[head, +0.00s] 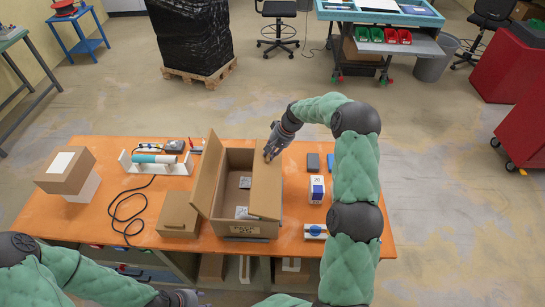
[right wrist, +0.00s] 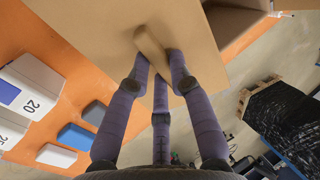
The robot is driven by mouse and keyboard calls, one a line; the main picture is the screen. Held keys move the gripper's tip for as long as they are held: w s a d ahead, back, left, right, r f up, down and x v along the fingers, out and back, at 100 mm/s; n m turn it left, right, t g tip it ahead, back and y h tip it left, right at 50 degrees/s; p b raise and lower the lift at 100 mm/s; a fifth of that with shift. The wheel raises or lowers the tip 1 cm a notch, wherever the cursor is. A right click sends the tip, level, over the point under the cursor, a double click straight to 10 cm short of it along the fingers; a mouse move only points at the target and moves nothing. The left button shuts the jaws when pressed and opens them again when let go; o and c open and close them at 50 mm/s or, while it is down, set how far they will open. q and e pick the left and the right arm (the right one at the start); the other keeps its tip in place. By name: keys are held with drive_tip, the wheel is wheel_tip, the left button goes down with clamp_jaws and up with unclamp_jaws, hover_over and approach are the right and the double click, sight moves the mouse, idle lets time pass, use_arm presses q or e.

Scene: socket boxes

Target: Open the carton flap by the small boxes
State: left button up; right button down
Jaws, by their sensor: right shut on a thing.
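The open-topped cardboard carton (head: 248,229) stands on the orange table. Its left flap (head: 205,172) stands up, leaning outward. Its right flap (head: 266,190), on the side of the small boxes, hangs over the right part of the opening. My right gripper (head: 270,151) is at the far end of this flap. In the right wrist view my right gripper (right wrist: 158,62) is shut on a tan tab (right wrist: 152,47) on the flap's broad face. The small boxes (head: 316,190) stand right of the carton. My left gripper (head: 180,298) is low at the table's front edge, its fingers unclear.
Small flat items lie inside the carton. A closed brown box (head: 178,215) sits left of it, and a stacked box (head: 66,170) farther left. A black cable (head: 130,212) and a white fixture (head: 155,162) are between.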

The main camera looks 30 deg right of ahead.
sight(281, 161)
drive_tip(key=d+t+y+b, duration=0.1)
drive_tip(key=b, duration=0.2)
drive_tip(key=s+d+t+y+b, duration=0.1)
drive_tip(key=y+b, duration=0.1)
drive_tip(key=b, duration=0.2)
drive_tip(key=s+d+t+y+b, duration=0.1)
drive_tip(key=y+b, duration=0.1)
drive_tip(key=b, duration=0.2)
drive_tip(key=shift+s+d+r, duration=0.1)
drive_tip(key=shift+d+r, duration=0.05)
drive_tip(key=shift+d, duration=0.1)
drive_tip(key=shift+s+d+f+t+y+b, duration=0.35)
drive_tip(key=shift+s+d+t+y+b, duration=0.45)
drive_tip(key=shift+b, duration=0.75)
drive_tip(key=shift+s+d+f+t+y+b, duration=0.2)
drive_tip(key=shift+d+f+t+y+b, duration=0.3)
drive_tip(key=shift+y+b, duration=0.85)
drive_tip(key=shift+s+d+f+t+y+b, duration=0.25)
drive_tip(key=shift+s+d+t+y+b, duration=0.35)
drive_tip(key=shift+b, duration=1.2)
drive_tip(key=shift+d+f, duration=0.2)
drive_tip(key=shift+d, duration=0.1)
drive_tip(key=c, duration=1.1)
unclamp_jaws()
drive_tip(key=shift+w+r, duration=0.1)
drive_tip(key=shift+r, duration=0.25)
